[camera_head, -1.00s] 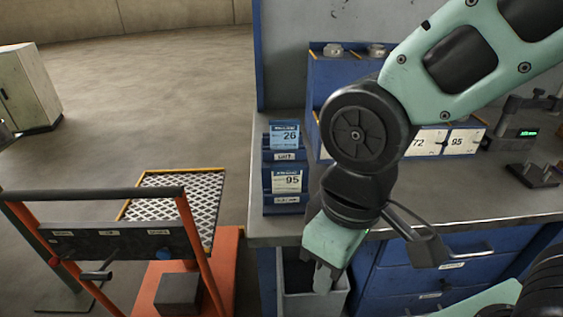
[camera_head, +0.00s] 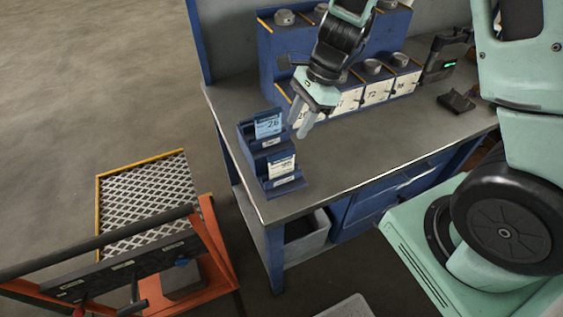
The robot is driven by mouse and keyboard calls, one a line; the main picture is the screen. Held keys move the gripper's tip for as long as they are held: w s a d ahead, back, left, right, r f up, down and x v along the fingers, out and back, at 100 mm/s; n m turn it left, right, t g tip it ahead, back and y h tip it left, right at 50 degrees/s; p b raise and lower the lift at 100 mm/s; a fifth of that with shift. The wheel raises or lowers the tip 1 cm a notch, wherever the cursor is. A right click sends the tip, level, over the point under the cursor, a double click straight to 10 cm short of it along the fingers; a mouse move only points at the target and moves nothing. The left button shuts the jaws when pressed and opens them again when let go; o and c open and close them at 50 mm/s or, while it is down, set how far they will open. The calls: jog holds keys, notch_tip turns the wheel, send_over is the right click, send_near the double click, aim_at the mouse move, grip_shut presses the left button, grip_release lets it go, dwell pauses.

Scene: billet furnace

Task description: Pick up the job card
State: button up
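Two job cards stand in a blue stepped card holder (camera_head: 246,138) at the left end of the workbench. The rear, upper one is a light blue card (camera_head: 268,125) marked 26. The front, lower one is a white card (camera_head: 282,167), whose number is hard to read now. My gripper (camera_head: 298,130) is above the bench, just right of the blue card. It points down and toward the front. Its pale green fingers are spread with a gap between them, and nothing shows in them. Whether a fingertip touches the holder cannot be told.
A blue rack (camera_head: 281,45) with grey round pieces and white number cards stands behind my gripper. A device with a green display (camera_head: 447,60) is at right. The bench top (camera_head: 345,150) in front is clear. An orange trolley (camera_head: 215,245) with a mesh plate (camera_head: 148,200) stands at left.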

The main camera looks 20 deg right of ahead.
aim_at(282, 156)
jog(key=x, duration=1.3)
jog(key=shift+f+p, duration=0.1)
jog(key=shift+p, duration=0.2)
jog(key=shift+c, duration=0.2)
grip_shut()
